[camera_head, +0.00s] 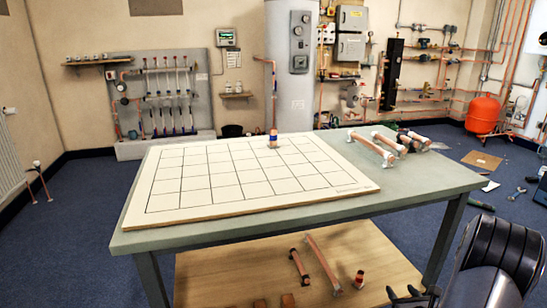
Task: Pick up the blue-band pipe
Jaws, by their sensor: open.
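A short copper pipe piece with a blue band (273,138) stands upright near the back edge of the white gridded board (190,214), right of the board's middle. Several copper pipes with pale end fittings (371,147) lie at the table's back right; I cannot make out a blue band on them. My gripper (404,294) shows only in part at the bottom edge, low in front of the table and well apart from the upright piece. It is open, and I see nothing between its fingers.
The green-grey table (425,181) has bare room at its right end. A wooden lower shelf (222,277) holds more copper pieces, among them a long pipe (322,262). My black arm covers the bottom right. A red tank (483,114) stands at the back right wall.

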